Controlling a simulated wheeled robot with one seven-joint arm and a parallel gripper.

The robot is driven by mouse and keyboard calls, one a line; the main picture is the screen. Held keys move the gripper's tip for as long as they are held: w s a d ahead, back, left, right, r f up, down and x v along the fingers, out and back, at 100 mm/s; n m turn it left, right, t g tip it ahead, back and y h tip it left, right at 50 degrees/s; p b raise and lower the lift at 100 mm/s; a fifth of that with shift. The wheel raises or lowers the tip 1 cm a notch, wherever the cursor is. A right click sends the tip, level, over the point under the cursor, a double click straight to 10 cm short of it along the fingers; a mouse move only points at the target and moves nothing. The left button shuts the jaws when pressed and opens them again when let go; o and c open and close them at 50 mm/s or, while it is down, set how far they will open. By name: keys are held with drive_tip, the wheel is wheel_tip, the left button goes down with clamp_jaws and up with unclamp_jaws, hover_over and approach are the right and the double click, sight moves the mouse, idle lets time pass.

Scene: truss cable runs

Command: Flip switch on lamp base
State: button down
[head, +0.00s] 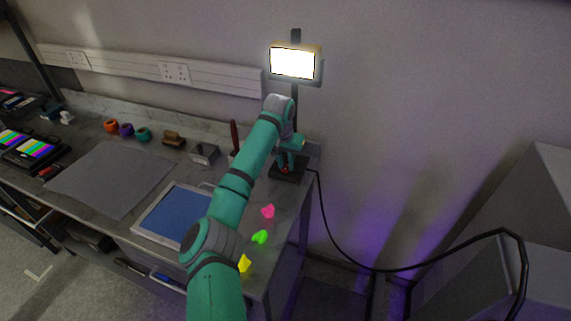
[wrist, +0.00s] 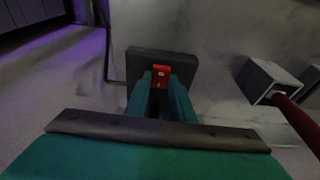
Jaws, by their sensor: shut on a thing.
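The lamp (head: 292,63) stands at the back right end of the bench, and its head is lit bright. Its dark square base (head: 287,172) rests on the bench and also shows in the wrist view (wrist: 145,62). A red switch (wrist: 161,74) sits on the base. My gripper (head: 287,166) reaches down over the base. In the wrist view my gripper (wrist: 160,88) has its fingertips at the red switch, one on each side, shut on it. The fingers hide the lower part of the switch.
A grey block (wrist: 268,80) with a red-handled tool (wrist: 298,118) stands right of the base in the wrist view. Pink (head: 268,211), green (head: 260,237) and yellow (head: 244,263) pieces lie near the bench's right edge. A black cable (head: 335,240) hangs off that edge.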

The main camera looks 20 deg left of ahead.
sight(284, 171)
drive_tip(key=shift+w, duration=0.15)
drive_tip(key=shift+a+g, duration=0.15)
drive_tip(key=shift+g, duration=0.15)
drive_tip(key=c, duration=1.5)
unclamp_jaws()
drive_tip(key=r, duration=0.3)
drive_tip(key=s+r, duration=0.1)
drive_tip(key=r, duration=0.3)
drive_tip(key=s+r, duration=0.1)
drive_tip(key=r, duration=0.2)
drive_tip(key=shift+r, duration=0.3)
